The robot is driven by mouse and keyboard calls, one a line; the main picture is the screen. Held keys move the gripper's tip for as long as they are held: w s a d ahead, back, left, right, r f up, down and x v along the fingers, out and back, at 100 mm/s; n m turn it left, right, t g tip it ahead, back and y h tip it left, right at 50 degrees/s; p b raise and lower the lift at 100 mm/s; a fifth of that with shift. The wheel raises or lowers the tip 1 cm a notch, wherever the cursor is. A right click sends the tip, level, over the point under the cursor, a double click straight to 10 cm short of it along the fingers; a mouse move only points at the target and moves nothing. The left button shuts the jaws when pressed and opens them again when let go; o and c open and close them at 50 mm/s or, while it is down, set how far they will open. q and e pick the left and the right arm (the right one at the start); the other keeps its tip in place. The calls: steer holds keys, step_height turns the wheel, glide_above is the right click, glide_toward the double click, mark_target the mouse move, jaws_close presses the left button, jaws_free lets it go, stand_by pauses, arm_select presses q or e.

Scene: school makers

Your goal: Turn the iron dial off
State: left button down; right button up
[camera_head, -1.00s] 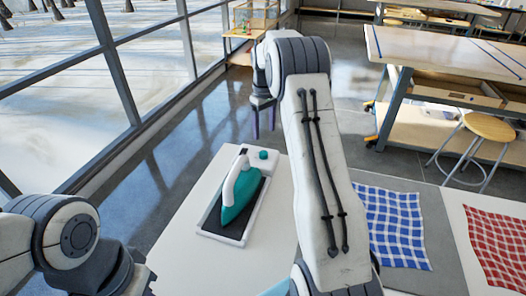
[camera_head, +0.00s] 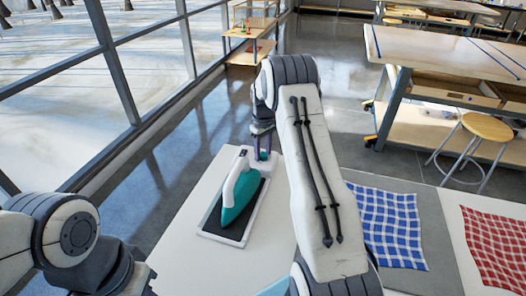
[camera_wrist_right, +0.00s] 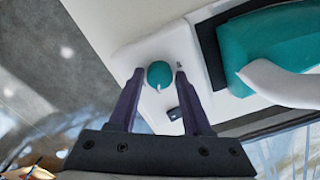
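A teal iron with a white handle (camera_head: 238,198) lies on a dark pad in a white-rimmed base (camera_head: 234,242) on the white table. It also shows in the wrist view (camera_wrist_right: 268,50). The round teal dial (camera_wrist_right: 158,74) sits on the far end of the base and has a small pale mark. My right gripper (camera_head: 263,156) points down over that end. In the wrist view, its open fingers (camera_wrist_right: 160,78) stand on either side of the dial; I cannot tell whether they touch it. My left gripper is out of view; only part of that arm shows at lower left.
A blue checked cloth (camera_head: 388,225) and a red checked cloth (camera_head: 495,245) lie to the right of my right arm. A stool (camera_head: 487,127) and a workbench (camera_head: 450,55) stand beyond. Windows run along the left. The white table left of the iron is clear.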

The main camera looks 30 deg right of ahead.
jaws_close()
steer(key=shift+n, duration=0.3)
steer(key=n, duration=0.4)
steer(key=shift+n+p, duration=0.3)
steer(key=n, duration=1.1)
steer(key=shift+n, duration=0.4)
steer(key=n, duration=0.6)
steer(key=shift+n+p, duration=0.3)
steer(key=shift+n, duration=0.3)
